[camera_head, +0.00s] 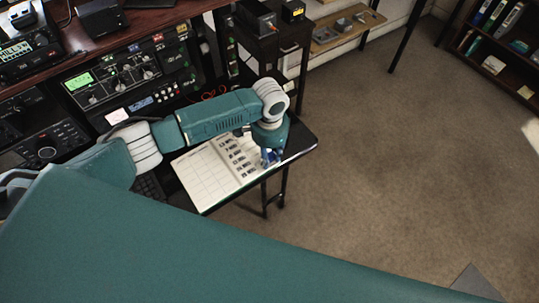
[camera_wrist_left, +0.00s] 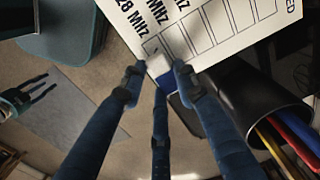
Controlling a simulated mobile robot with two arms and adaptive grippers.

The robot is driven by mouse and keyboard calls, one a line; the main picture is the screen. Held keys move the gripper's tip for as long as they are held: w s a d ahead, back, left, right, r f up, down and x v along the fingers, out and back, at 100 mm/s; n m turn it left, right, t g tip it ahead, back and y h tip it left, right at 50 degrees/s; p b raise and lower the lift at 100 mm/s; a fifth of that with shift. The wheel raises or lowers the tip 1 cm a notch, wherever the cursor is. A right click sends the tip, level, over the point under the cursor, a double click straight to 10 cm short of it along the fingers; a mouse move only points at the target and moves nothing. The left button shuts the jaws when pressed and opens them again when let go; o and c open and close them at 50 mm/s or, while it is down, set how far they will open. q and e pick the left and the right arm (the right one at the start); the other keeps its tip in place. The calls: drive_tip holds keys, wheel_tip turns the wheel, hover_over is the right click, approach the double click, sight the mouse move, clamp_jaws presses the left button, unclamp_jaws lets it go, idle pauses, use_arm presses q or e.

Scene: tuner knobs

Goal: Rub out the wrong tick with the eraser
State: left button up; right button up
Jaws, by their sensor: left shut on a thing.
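My left gripper (camera_head: 270,156) reaches down over the right page of an open log book (camera_head: 200,178) on a small black table. In the left wrist view, the fingers of my left gripper (camera_wrist_left: 159,72) are shut on an eraser (camera_wrist_left: 159,65), white with a blue part. The eraser is at the edge of a white sheet (camera_wrist_left: 215,28) with printed MHz labels and a row of empty boxes. I cannot tell whether it touches the sheet. No tick shows clearly; the eraser and fingers may hide it. My right gripper (camera_wrist_left: 24,94) shows at the left, its fingers apart and empty.
A black cup (camera_wrist_left: 255,95) with red, yellow and blue sticks stands close to the right of my left fingers. Radio equipment (camera_head: 120,78) fills the desk at the left. A black box (camera_head: 256,18) stands behind the table. The carpeted floor to the right is clear.

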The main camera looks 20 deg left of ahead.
use_arm(q)
drive_tip(key=shift+f, duration=0.45)
idle(0.5)
